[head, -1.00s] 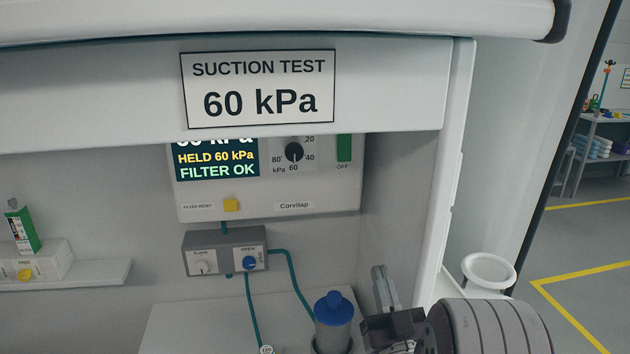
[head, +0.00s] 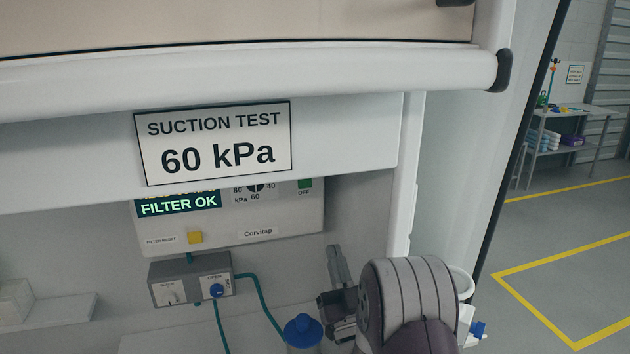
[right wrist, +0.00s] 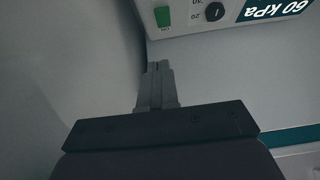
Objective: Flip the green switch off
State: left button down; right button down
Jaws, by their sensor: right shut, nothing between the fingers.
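The green switch (head: 305,184) is at the right end of the suction unit's front, above the word OFF. Its upper part is hidden behind the overhanging panel in the head view. The whole green face shows in the right wrist view (right wrist: 162,16), where the unit appears turned over. My right gripper (head: 333,250) is shut and empty, pointing up, below and to the right of the switch. In the right wrist view its fingertips (right wrist: 158,65) are together, apart from the switch. My left gripper is not in view.
The overhanging panel with the SUCTION TEST 60 kPa sign (head: 213,143) covers the unit's top. A grey valve box (head: 190,278) with teal tubes sits below the unit. A blue-capped canister (head: 303,333) stands left of my right gripper. A side wall is close on the right.

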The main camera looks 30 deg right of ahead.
jog(key=p, duration=0.4)
send_near(310, 181)
notch_tip(310, 181, up, 4)
jog(key=w, duration=0.1)
jog(key=w+p, duration=0.1)
jog(key=w, duration=0.1)
jog(key=w+d, duration=0.1)
jog(key=shift+w+d+f, duration=0.1)
jog(key=shift+w+f, duration=0.2)
jog(key=shift+f, duration=0.1)
